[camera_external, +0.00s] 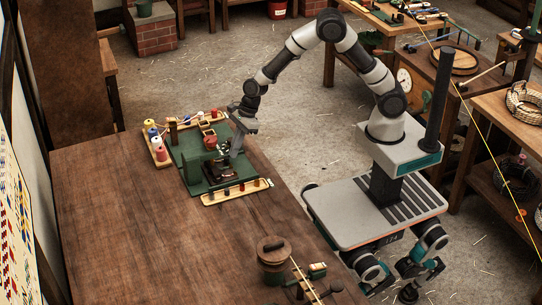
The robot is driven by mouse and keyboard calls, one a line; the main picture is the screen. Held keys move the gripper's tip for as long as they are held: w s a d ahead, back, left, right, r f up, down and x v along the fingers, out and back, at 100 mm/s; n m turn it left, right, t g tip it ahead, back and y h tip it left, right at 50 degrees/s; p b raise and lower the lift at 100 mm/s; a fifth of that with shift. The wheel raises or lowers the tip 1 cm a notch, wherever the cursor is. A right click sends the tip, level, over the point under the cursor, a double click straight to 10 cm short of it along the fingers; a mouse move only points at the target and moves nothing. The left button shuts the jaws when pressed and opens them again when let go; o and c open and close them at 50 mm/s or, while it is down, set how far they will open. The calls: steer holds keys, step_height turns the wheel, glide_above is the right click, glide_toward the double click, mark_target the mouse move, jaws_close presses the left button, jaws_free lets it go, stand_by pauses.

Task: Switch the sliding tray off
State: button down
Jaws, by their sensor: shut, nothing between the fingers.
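The task names a sliding tray. A green mat or tray-like base (187,157) lies on the wooden table, with a dark device (222,175) on it; I cannot tell which part is the sliding tray or how any switch is set. My gripper (236,151) points down over the green base, close above or beside the dark device. Its fingers are small here and look shut, with nothing seen between them. Whether they touch the device cannot be told.
A wooden rack of coloured spools (161,153) stands left of the base. A pale wooden strip (236,192) lies at its front edge. The left part of the wooden table (130,230) is clear.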

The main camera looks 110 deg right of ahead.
steer(key=s, duration=0.3)
steer(key=shift+s+d+r, duration=0.25)
steer(key=shift+s+d, duration=0.1)
steer(key=shift+s, duration=0.05)
steer(key=p+v, duration=0.2)
steer(key=v, duration=0.7)
steer(key=shift+r, duration=0.15)
steer(key=s+a+r+n+p, duration=0.3)
steer(key=a+r+n, duration=0.4)
steer(key=r+n, duration=0.15)
steer(key=s+a+r+n+p, duration=0.35)
steer(key=a+r+n, duration=0.35)
steer(key=r, duration=0.3)
steer(key=s+a+r+n+p, duration=0.2)
steer(key=s+a+r+n, duration=0.1)
steer(key=s+r+n, duration=0.2)
steer(key=s+a+r+n+t+p, duration=0.1)
steer(key=s+a+r+n+p, duration=0.2)
steer(key=s+n, duration=0.6)
step_height(320, 180, up, 2)
steer(key=n, duration=0.4)
steer(key=shift+a+n+h, duration=0.3)
steer(key=shift+n, duration=0.05)
